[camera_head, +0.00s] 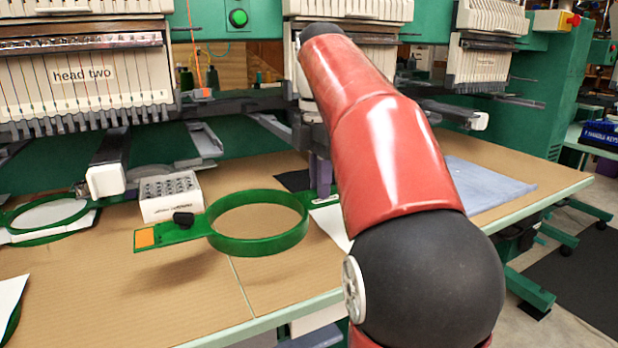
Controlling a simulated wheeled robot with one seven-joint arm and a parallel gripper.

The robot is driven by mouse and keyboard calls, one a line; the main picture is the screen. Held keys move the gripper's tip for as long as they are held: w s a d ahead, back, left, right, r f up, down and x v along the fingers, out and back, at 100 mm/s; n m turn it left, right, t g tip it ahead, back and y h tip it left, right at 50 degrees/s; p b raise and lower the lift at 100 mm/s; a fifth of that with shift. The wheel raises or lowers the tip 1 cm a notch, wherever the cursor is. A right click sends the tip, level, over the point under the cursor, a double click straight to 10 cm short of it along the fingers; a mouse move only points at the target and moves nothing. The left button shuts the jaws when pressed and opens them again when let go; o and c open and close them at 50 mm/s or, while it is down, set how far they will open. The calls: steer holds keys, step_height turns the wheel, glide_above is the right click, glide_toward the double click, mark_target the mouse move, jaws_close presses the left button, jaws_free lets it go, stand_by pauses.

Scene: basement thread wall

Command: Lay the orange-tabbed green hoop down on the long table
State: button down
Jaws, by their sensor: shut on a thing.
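The green hoop (262,245) is a round ring with a flat arm on its left that ends in an orange tab (145,238). A black screw knob sits where that arm meets the ring. My gripper (320,188), partly hidden behind my red arm, is shut on the hoop's right-hand end. The hoop looks level and a little above the long table (190,310), with a soft shadow on the brown top below and left of it. The exact gap is hard to tell.
A white box of bobbins (171,197) stands just behind the hoop's arm. Another green hoop with white fabric (48,215) lies at left. A blue cloth (490,186) lies at right. Embroidery heads (85,75) overhang the back. The front-left tabletop is largely clear.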

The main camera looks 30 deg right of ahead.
steer(key=shift+f, duration=0.6)
steer(key=shift+f+b, duration=1.65)
steer(key=shift+f, duration=0.6)
steer(key=c, duration=1.4)
jaws_free()
step_height(320, 180, up, 8)
steer(key=p, duration=0.2)
steer(key=shift+f+p, duration=0.1)
steer(key=shift+p, duration=0.25)
